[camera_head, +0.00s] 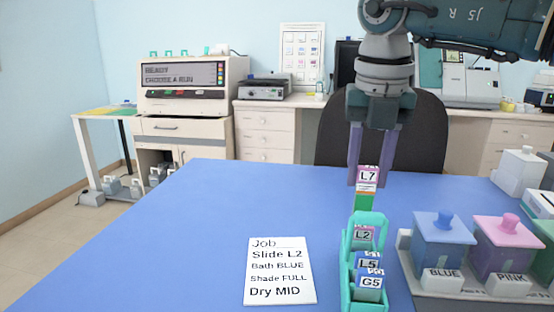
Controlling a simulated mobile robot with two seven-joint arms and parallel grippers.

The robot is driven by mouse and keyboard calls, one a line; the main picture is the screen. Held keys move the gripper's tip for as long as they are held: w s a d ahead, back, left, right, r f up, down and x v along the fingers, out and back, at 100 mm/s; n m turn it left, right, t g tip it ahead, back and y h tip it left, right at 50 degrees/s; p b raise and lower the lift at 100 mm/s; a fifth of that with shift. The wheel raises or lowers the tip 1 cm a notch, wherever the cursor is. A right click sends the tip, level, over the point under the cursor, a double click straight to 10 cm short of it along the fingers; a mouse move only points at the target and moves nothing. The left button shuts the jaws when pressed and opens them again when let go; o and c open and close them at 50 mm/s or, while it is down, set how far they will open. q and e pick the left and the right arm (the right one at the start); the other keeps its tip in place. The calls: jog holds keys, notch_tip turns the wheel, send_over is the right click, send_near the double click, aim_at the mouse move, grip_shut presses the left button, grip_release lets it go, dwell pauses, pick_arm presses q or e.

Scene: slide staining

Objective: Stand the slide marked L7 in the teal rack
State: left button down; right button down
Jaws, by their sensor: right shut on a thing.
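The slide marked L7 (367,183) has a pink and white label at its top and a green lower part. My right gripper (369,172) is shut on it from above and holds it upright. The teal rack (349,262) stands on the blue table below and holds slides marked L2 (363,236), L5 (369,263) and G5 (370,282). The L7 slide is at the rack's far end; its lower edge overlaps the rack's far rim in the picture, and I cannot tell whether it is inside. My left gripper is not in view.
A white job card (279,271) lies left of the rack, reading Slide L2, Bath BLUE, Shade FULL, Dry MID. Lidded blue (438,242) and pink (499,243) baths stand right of the rack in a grey holder. The table's left side is clear.

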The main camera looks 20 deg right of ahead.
aim_at(363, 203)
jog(key=shift+f+b, duration=2.4)
jog(key=shift+f, duration=0.45)
jog(key=shift+f+b, duration=0.55)
jog(key=shift+f, duration=0.35)
jog(key=shift+f, duration=0.35)
jog(key=shift+c, duration=2.1)
grip_release()
jog(key=shift+r, duration=0.15)
